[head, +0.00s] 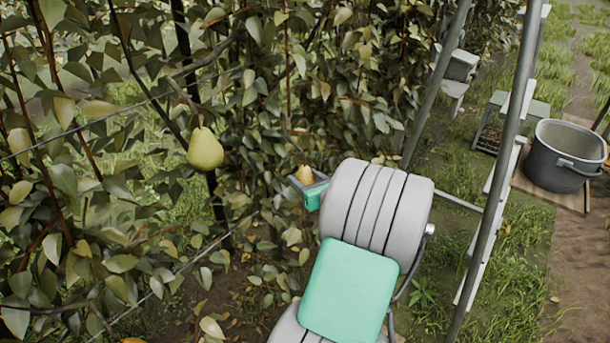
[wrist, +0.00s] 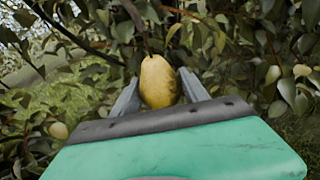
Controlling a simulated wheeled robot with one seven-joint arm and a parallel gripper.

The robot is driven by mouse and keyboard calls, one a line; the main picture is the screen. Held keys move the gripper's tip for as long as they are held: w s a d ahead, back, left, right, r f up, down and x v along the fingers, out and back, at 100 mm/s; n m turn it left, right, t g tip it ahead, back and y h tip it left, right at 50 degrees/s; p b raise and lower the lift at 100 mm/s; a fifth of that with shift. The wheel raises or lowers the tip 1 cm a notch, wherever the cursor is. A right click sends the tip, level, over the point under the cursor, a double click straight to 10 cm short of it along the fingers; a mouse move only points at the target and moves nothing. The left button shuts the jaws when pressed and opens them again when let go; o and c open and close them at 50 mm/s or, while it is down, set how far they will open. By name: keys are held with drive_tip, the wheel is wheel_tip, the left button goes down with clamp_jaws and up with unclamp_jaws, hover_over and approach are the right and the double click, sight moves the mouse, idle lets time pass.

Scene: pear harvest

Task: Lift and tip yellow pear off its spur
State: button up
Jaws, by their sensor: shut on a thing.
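The yellow pear (wrist: 158,80) is upright between the two grey fingers of my gripper (wrist: 158,92) in the wrist view. The fingers are shut on its sides. Its top points up toward a thin dark stem or twig; whether it is still joined to the spur is not clear. In the head view the yellow pear (head: 304,174) shows only in part, at the tip of my gripper (head: 303,183), with my arm hiding much around it. Leaves stand close behind it.
A larger green-yellow pear (head: 206,149) hangs to the left on a branch. Trellis wires and dense leaves fill the left. A ladder (head: 505,150) stands right of my arm. A grey bucket (head: 565,155) and a crate (head: 497,125) are at the far right.

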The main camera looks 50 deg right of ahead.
sight(305, 184)
drive_tip(key=shift+s+a+r+g+p, duration=0.25)
drive_tip(key=shift+g+p, duration=0.35)
drive_tip(key=shift+p, duration=1.55)
drive_tip(key=shift+f, duration=0.25)
drive_tip(key=shift+s+a+r+m+g+y, duration=0.1)
drive_tip(key=shift+s+a+m+g+y, duration=0.3)
drive_tip(key=shift+g+y, duration=0.2)
drive_tip(key=shift+d, duration=0.1)
drive_tip(key=shift+s+a+r+g+y, duration=0.2)
drive_tip(key=shift+s+a+g+y, duration=0.15)
drive_tip(key=shift+g, duration=0.25)
drive_tip(key=shift+s+a+r+m+g+y, duration=0.25)
drive_tip(key=shift+s+m+g+y, duration=0.15)
drive_tip(key=shift+g, duration=0.4)
